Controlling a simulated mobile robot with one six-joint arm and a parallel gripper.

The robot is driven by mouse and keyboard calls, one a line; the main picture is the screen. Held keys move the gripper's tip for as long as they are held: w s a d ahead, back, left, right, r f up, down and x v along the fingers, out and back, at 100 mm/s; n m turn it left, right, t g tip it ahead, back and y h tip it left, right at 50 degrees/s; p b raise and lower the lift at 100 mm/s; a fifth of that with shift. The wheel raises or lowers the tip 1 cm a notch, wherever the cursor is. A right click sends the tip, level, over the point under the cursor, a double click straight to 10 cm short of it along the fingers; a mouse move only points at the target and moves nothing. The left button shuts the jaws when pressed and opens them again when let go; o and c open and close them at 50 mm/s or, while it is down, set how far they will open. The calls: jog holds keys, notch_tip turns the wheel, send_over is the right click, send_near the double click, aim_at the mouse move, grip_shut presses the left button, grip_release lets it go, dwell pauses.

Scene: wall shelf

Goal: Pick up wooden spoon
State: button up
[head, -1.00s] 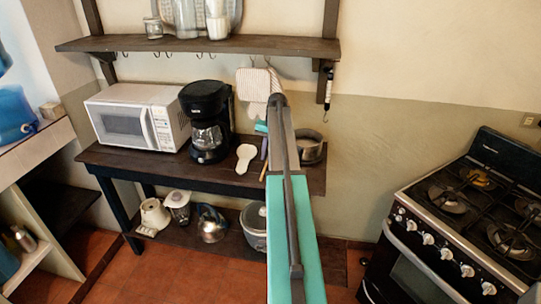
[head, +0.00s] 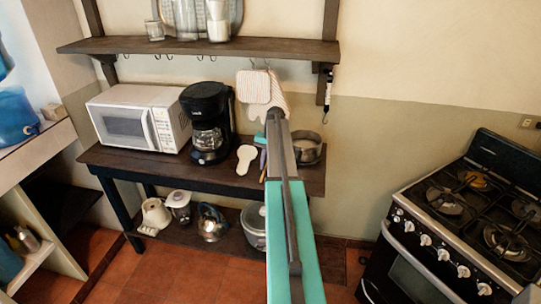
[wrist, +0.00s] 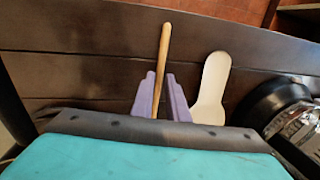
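The wooden spoon shows as a thin light-brown stick (wrist: 163,50) on the dark table in the wrist view. Its lower end passes between my fingers and out of sight. In the head view a thin brown stick (head: 263,163) shows just left of my arm. My gripper (wrist: 161,88) has two purple fingers, apart, one on each side of the stick. The stick looks nearer the left finger; I cannot tell whether they touch. In the head view my arm hides the fingers.
A white spoon-shaped rest (head: 245,158) lies left of the stick in the head view. Beyond it stand a black coffee maker (head: 208,105) and a white microwave (head: 140,117). A metal pot (head: 307,148) is right of my arm. A shelf (head: 200,46) hangs above.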

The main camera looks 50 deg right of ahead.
jog(key=shift+f, duration=0.3)
dwell(0.4)
grip_shut()
jog(key=shift+r, duration=0.15)
jog(key=shift+w+r+b, duration=0.1)
jog(key=shift+r+b, duration=0.8)
jog(key=shift+r, duration=0.5)
jog(key=shift+s+a+r, duration=0.15)
jog(key=shift+s+a, duration=0.1)
jog(key=s+a+r+b, duration=0.1)
jog(key=s+a+b, duration=0.3)
jog(key=s+a, duration=0.6)
jog(key=shift+s+a+r+b, duration=0.3)
jog(key=shift+s+a, duration=0.1)
jog(key=shift+a, duration=0.05)
